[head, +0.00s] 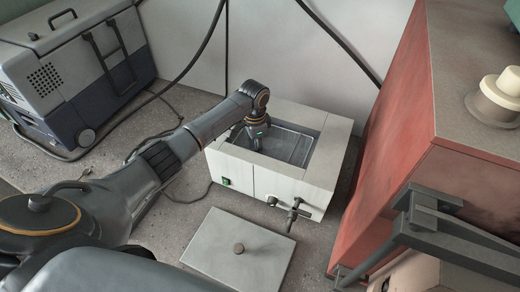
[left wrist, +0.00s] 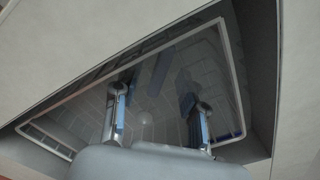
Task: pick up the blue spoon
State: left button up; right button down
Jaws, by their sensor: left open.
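My left gripper (head: 257,134) reaches down into the open basin of a white box-shaped bath (head: 318,178). In the left wrist view its two fingers (left wrist: 158,118) are spread apart, with nothing seen held between them. Below them lies a wire basket (left wrist: 235,70) in the dim basin. Dark bluish elongated shapes show beyond and between the fingers, and a small blue patch shows near the basket's right corner. I cannot tell whether any of these is the blue spoon or a reflection. No spoon can be made out in the head view. My right gripper is not in view.
A flat grey lid with a knob (head: 238,262) lies in front of the bath. A tap (head: 292,211) juts from the bath's front. A tall red cabinet (head: 385,150) stands close on the right. A grey-blue case (head: 70,75) and cables are at the left.

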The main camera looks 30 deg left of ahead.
pick_arm(q)
grip_shut()
dwell(0.3)
